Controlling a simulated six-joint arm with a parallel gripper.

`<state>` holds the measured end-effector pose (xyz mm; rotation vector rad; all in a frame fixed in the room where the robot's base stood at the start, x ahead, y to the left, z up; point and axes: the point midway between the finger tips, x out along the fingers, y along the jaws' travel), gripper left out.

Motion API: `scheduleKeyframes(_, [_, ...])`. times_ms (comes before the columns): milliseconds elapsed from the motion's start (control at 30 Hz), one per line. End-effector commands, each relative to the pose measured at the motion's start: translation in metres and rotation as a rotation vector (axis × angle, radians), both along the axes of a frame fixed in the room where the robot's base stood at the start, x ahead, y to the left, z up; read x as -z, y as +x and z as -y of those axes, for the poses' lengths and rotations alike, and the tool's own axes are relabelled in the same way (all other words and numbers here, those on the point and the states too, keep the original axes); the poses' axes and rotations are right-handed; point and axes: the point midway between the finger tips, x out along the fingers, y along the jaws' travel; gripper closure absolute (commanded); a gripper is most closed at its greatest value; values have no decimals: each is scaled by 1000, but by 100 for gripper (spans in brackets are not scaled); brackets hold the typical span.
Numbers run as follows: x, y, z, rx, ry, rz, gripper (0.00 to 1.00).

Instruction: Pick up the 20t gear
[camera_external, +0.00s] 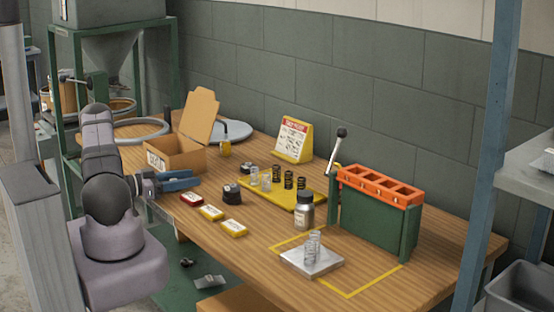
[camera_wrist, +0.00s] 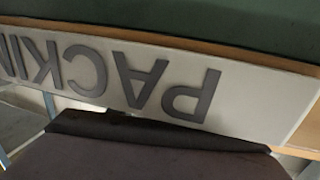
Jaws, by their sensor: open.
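I cannot pick out a gear marked 20t in either view. A small dark round part with a pale label (camera_external: 232,191) sits on the wooden bench left of the yellow spring tray; it is too small to tell whether it is a gear. My gripper (camera_external: 190,181), with blue fingers, is at the bench's left edge, just in front of the cardboard box (camera_external: 181,158). It appears open, with nothing seen between its fingers. The box's inside is mostly hidden. The wrist view shows a pale sign with upside-down "PACKIN" lettering (camera_wrist: 140,80), and no fingertips.
The yellow tray (camera_external: 297,201) holds several springs. Red and yellow small boxes (camera_external: 211,213) lie near the front edge. A bottle (camera_external: 304,211), a metal block with a spring (camera_external: 311,260) and a green-orange rack (camera_external: 376,215) stand to the right. A sign (camera_external: 294,140) stands behind.

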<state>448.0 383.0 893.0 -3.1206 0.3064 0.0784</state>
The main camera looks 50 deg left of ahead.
Motion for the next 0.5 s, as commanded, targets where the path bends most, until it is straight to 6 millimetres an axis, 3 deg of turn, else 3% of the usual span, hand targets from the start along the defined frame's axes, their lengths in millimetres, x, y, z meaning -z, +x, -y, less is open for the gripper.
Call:
scheduleKeyframes(100, [0, 0, 0, 0, 0, 0, 58])
scheduleKeyframes(267, [0, 0, 0, 0, 0, 0, 97])
scheduleKeyframes(300, [0, 0, 0, 0, 0, 0, 100])
scheduleKeyframes(500, [-1, -1, 0, 0, 1, 1, 100])
